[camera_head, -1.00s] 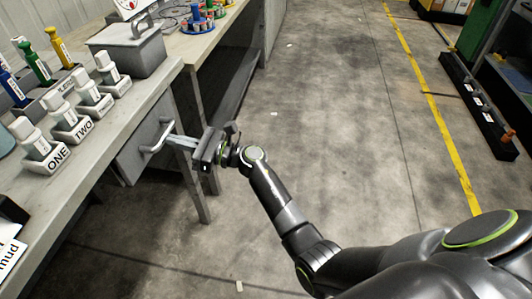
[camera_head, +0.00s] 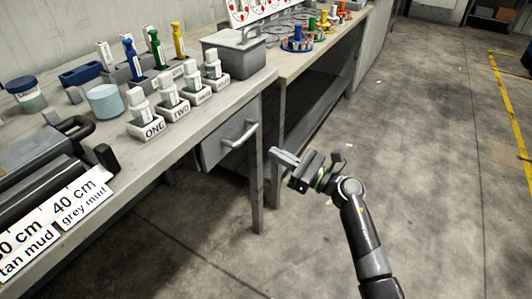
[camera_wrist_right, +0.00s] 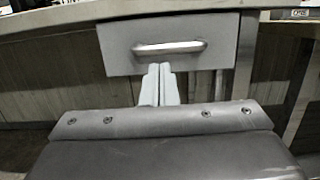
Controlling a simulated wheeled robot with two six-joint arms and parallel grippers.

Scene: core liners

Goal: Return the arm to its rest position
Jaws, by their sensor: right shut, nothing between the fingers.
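My right gripper (camera_head: 285,157) is in front of the workbench, to the right of the drawer (camera_head: 226,142) in the head view. Its pale fingers are shut together with nothing between them. In the right wrist view the shut fingers (camera_wrist_right: 159,84) point at the drawer front (camera_wrist_right: 113,52), just below its metal handle (camera_wrist_right: 169,47). The fingers look apart from the handle in the head view. The drawer looks shut. My left gripper is not in view.
The workbench (camera_head: 205,128) holds labelled blocks with bottles (camera_head: 147,123), a grey box (camera_head: 233,55), coloured-top tools and dark cylinders with mud labels (camera_head: 80,200). A second bench (camera_head: 290,70) stands behind. The concrete floor (camera_head: 430,140) on the right is open.

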